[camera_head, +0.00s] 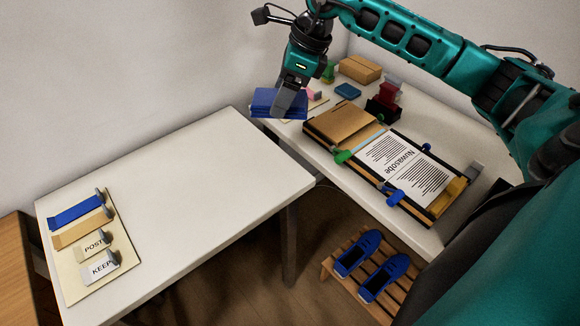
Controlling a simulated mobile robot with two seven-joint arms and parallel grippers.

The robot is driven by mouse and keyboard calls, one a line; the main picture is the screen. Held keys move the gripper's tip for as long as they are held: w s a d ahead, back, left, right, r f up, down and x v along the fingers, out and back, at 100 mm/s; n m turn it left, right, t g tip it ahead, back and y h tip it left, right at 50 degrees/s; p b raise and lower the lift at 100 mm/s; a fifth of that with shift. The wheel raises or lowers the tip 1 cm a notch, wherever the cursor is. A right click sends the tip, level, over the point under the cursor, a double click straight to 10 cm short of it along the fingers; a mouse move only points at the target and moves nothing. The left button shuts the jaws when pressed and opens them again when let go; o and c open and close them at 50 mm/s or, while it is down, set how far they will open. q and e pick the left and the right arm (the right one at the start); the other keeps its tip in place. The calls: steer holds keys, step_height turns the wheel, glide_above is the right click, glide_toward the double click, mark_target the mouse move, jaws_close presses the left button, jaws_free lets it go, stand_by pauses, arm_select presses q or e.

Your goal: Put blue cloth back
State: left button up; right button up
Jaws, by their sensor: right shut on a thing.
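My right gripper (286,103) reaches down from the top of the view, its arm coming in from the right. It is shut on the blue cloth (263,103), a flat folded stack. The cloth is at the left edge of the far table, beside a pale mat; I cannot tell whether it touches the surface. The finger hides part of the cloth. My left gripper is not in view.
The white table (190,185) is mostly clear, with a labelled board (112,270) at its left. The far table holds a printed page (405,172), a cardboard folder (342,125), a brown box (360,69) and a dark red item (386,100). Blue slippers (358,254) lie on a wooden rack below.

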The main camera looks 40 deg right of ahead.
mark_target(279, 174)
step_height(279, 174, down, 20)
steer(key=shift+d+r+b, duration=0.1)
steer(key=shift+b, duration=0.25)
steer(key=shift+f, duration=0.3)
steer(key=o, duration=0.9)
steer(key=shift+r, duration=0.1)
steer(key=shift+o, duration=0.2)
